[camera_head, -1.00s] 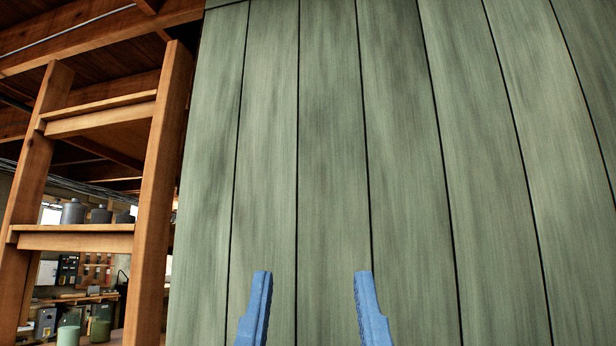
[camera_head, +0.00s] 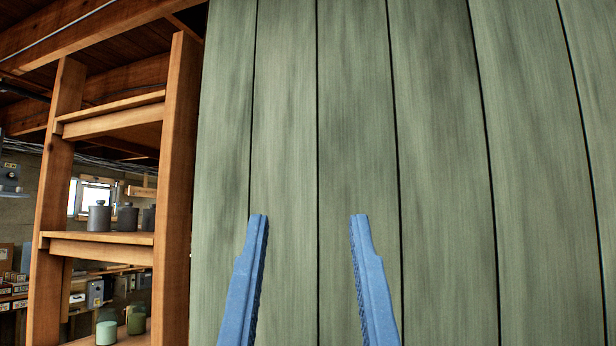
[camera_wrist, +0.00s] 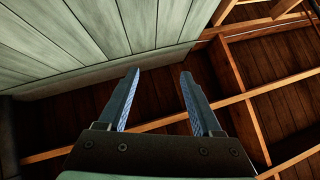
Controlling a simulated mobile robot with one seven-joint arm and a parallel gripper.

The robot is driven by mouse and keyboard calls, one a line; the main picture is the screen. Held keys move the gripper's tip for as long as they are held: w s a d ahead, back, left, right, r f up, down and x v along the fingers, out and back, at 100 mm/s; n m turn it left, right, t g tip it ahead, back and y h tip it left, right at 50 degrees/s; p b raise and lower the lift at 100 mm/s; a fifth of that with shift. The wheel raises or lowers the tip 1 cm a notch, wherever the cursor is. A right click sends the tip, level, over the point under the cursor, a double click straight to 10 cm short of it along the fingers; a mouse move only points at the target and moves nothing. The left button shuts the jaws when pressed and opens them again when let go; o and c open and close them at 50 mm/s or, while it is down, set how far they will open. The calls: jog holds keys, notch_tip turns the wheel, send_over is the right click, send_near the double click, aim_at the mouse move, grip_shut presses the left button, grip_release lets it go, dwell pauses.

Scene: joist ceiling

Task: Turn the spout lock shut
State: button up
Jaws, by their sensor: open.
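My gripper (camera_head: 308,218) shows in the head view as two blue fingers, apart and with nothing between them. They stand in front of a green plank wall (camera_head: 440,160). In the wrist view my gripper (camera_wrist: 160,72) is also open and empty, with its fingers pointing up past the lower edge of the green planks (camera_wrist: 90,40). I cannot see a spout lock in either view.
A wooden shelf frame (camera_head: 180,190) stands left of the green planks, with grey jars (camera_head: 99,216) on one shelf and green jars (camera_head: 107,332) lower down. Ceiling joists (camera_wrist: 250,90) run across the wrist view.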

jog(key=shift+w+r+p, duration=0.2)
jog(key=shift+r+p, duration=0.2)
jog(key=shift+r, duration=0.4)
